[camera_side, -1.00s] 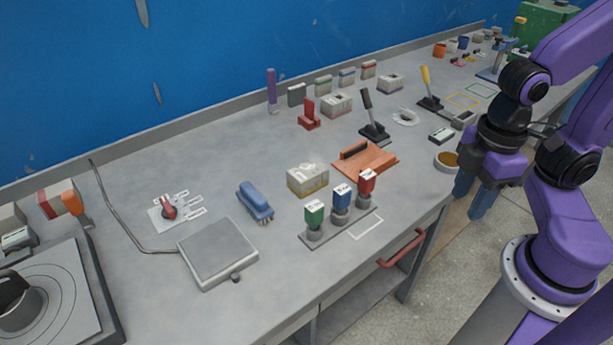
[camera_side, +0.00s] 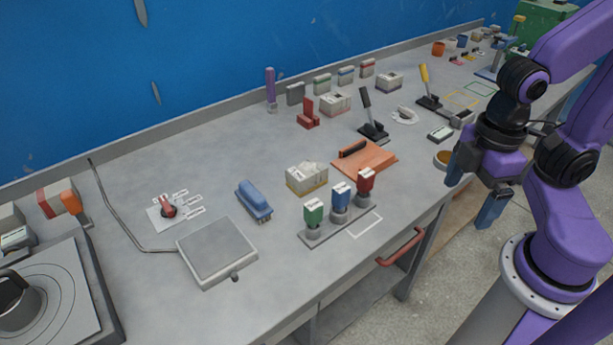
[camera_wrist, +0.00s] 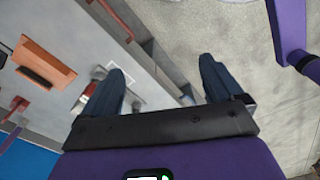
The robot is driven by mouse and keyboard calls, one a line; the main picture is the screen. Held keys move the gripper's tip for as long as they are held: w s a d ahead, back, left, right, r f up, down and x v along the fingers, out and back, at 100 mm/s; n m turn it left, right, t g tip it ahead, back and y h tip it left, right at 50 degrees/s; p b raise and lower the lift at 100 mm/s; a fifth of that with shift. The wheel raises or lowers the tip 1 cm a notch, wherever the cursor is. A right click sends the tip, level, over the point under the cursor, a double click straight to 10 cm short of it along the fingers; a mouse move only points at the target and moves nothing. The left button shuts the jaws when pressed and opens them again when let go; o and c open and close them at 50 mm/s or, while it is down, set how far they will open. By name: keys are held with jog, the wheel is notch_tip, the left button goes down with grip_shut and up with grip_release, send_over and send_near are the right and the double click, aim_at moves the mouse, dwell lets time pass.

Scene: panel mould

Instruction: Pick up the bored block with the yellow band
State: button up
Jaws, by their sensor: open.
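The bored block with the yellow band (camera_side: 307,179) is a pale block near the middle of the bench in the side view. Its yellow band runs around the lower part, and its top looks uneven. My gripper (camera_side: 473,188) is at the right, beyond the bench's front edge and well apart from the block. Its two blue fingers are spread with nothing between them. In the wrist view, my gripper (camera_wrist: 160,75) is also open and empty; I cannot make out the yellow-banded block there.
Green, blue and red labelled pieces stand on a grey strip (camera_side: 312,242) in front of the block. An orange board (camera_side: 376,163) lies to its right, a blue brush (camera_side: 254,199) to its left. Similar pale blocks (camera_side: 335,104) stand behind. A red handle (camera_side: 401,249) juts from the bench front.

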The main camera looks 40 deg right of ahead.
jog(key=w+a+f+m+g+y, duration=0.1)
jog(key=w+a+m+g+y, duration=0.15)
jog(key=w+m, duration=0.65)
jog(key=w+a+f+m+g+y, duration=0.1)
jog(key=w+f+m+g+y, duration=0.15)
jog(key=w+m, duration=0.65)
jog(key=w+d+f+m+y, duration=0.2)
jog(key=w+d+m+y, duration=0.35)
jog(key=w, duration=0.55)
jog(key=m+t+y, duration=0.3)
jog(key=m+t, duration=0.2)
jog(key=m, duration=0.2)
send_near(307, 168)
jog(key=shift+h, duration=0.25)
jog(key=x, duration=0.8)
jog(key=shift+a, duration=0.45)
jog(key=shift+c, duration=0.3)
jog(key=c, duration=1.2)
